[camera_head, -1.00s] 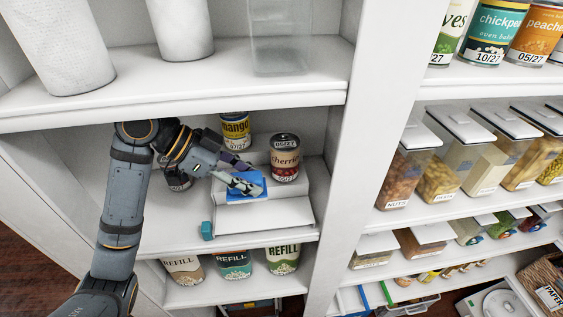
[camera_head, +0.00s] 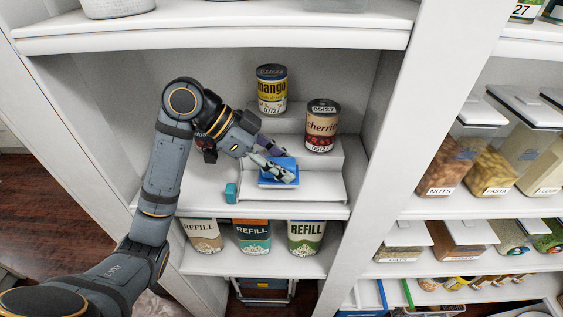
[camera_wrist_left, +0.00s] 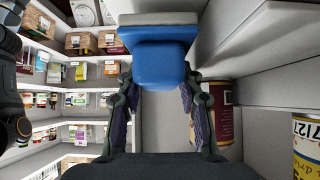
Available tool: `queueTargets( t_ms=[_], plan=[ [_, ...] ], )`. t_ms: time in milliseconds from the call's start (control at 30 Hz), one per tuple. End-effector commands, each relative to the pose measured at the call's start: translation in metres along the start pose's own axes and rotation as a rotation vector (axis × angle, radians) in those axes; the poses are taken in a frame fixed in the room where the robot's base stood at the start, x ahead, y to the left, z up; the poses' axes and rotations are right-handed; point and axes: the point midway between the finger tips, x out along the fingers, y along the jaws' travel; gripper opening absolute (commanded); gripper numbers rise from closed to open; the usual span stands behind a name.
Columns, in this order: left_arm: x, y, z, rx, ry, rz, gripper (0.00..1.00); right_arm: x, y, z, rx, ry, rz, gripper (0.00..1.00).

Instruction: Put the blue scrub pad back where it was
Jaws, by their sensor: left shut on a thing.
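The blue scrub pad (camera_head: 288,162) is held in my left gripper (camera_head: 279,171), over the lowest step of the white stepped riser (camera_head: 318,187). In the left wrist view the pad (camera_wrist_left: 165,63) sits between the two fingers, with a grey layer along its far edge. I cannot tell whether the pad touches the riser. A cherries can (camera_head: 322,127) stands on the middle step, right of and behind the pad. A mango can (camera_head: 271,90) stands on the step further back. My right gripper is not in view.
A shelf board (camera_head: 215,37) runs above my arm, and an upright panel (camera_head: 392,130) closes the right side. The lowest step's right part is clear.

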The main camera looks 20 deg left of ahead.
Motion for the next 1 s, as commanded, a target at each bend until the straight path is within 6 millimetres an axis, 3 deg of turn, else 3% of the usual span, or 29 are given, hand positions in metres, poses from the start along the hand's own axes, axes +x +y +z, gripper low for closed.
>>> queueTargets(
  t_ms=[1000],
  plan=[
    [0.0105,0.0,0.0114,-0.001,0.0,0.0,0.0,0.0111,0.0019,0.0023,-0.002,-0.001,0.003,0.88]
  ],
)
